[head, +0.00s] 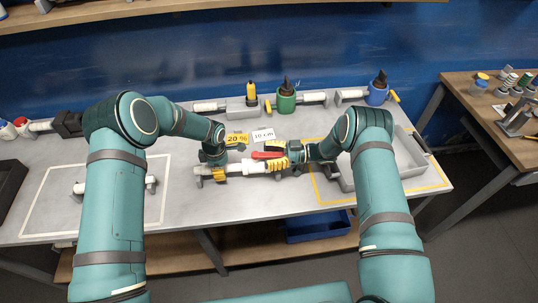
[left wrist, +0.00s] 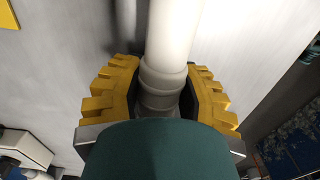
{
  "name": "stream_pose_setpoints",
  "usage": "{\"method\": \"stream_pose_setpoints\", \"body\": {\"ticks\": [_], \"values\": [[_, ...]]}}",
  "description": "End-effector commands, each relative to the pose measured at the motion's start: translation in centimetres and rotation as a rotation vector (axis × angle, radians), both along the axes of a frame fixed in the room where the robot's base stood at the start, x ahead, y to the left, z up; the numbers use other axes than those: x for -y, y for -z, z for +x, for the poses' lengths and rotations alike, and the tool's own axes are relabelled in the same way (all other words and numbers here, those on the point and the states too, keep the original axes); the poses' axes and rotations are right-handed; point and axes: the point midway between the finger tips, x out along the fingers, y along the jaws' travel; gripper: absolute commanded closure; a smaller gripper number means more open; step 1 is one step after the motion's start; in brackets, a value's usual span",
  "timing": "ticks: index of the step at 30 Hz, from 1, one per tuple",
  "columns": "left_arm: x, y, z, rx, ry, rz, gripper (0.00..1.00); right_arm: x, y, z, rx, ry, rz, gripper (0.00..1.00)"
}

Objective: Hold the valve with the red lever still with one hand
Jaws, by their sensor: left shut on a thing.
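The valve's red lever (head: 267,155) shows in the middle of the head view, above a white pipe assembly (head: 248,168) lying across the table. My right gripper (head: 280,158) is at the lever's right end, its yellow fingers over the valve; the valve body is mostly hidden, and I cannot tell whether these fingers are closed on it. My left gripper (head: 211,174) points down at the assembly's left end. In the left wrist view its yellow fingers (left wrist: 165,100) are shut on either side of the white pipe (left wrist: 172,45), at a collar.
A yellow "20 %" card (head: 236,140) and a white card (head: 263,135) lie behind the assembly. Along the back stand a green valve piece (head: 286,101) and a blue one (head: 377,94). A grey tray (head: 405,170) is at the right. The table front is clear.

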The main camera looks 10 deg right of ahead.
Motion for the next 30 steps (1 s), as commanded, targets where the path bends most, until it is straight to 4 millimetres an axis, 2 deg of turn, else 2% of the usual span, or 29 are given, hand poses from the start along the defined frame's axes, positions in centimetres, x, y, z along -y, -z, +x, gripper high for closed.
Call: {"method": "stream_pose_setpoints", "body": {"ticks": [8,11,21,25,30], "values": [[-0.1,0.0,0.0,0.000,-0.001,0.002,1.00,0.1,-0.6,0.1,0.002,0.002,-0.001,0.45],[-0.2,0.0,0.0,0.000,-0.001,0.002,1.00,0.1,-1.9,0.1,0.003,0.002,-0.001,0.45],[-0.2,0.0,0.0,0.000,-0.001,0.003,1.00,0.0,-8.0,0.0,0.003,0.001,0.001,0.45],[-0.2,0.0,0.0,0.000,-0.002,0.003,1.00,0.0,-9.4,0.0,0.002,0.000,0.000,0.45],[-0.2,0.0,0.0,0.000,-0.001,0.003,1.00,0.0,-10.0,0.0,0.000,0.001,0.000,0.45]]}}
